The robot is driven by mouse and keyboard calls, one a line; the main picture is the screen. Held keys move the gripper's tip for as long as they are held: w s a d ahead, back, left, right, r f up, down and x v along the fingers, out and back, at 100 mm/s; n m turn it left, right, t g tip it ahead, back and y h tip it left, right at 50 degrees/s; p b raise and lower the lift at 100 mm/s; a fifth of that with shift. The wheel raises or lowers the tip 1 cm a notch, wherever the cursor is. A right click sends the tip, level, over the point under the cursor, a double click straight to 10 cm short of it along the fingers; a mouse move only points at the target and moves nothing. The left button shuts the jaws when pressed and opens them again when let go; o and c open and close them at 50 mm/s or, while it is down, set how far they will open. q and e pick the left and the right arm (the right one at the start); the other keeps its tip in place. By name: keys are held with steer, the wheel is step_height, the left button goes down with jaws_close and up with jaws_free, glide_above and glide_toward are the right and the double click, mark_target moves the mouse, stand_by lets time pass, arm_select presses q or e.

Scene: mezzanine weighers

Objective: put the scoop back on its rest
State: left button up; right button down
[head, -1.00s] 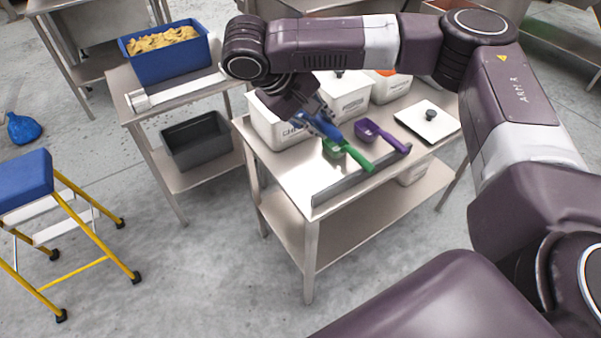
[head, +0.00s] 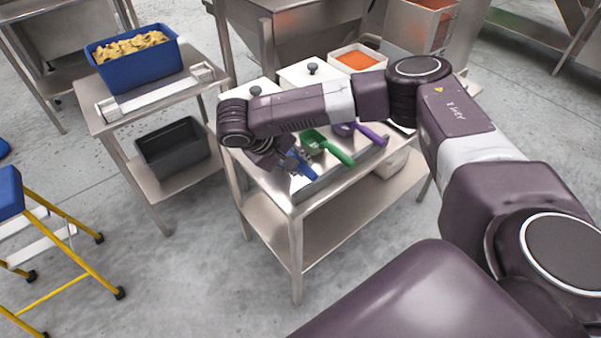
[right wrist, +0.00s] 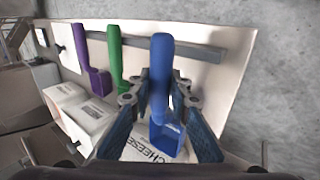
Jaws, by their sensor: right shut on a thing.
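My right gripper (head: 290,161) is shut on the blue scoop (head: 305,168), near the left end of the steel weighing table. In the right wrist view the fingers (right wrist: 161,88) close on both sides of the blue scoop's handle (right wrist: 160,50), with its bowl between them. The handle crosses the grey rest rail (right wrist: 205,51) along the table edge; I cannot tell whether it touches it. The rail also shows in the head view (head: 330,180). The green scoop (head: 334,152) and purple scoop (head: 369,135) lie beside it, handles across the rail. My left gripper is out of view.
White lidded bins (head: 306,74) stand behind the scoops, one labelled CHEESE in the wrist view (right wrist: 143,154). An open bin holds orange food (head: 357,61). A side table holds a blue tub (head: 137,66). A yellow step stool (head: 65,262) stands at left.

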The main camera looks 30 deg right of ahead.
steer(key=shift+f, duration=1.8)
steer(key=c, duration=1.8)
jaws_free()
steer(key=v, duration=1.2)
steer(key=shift+b, duration=0.35)
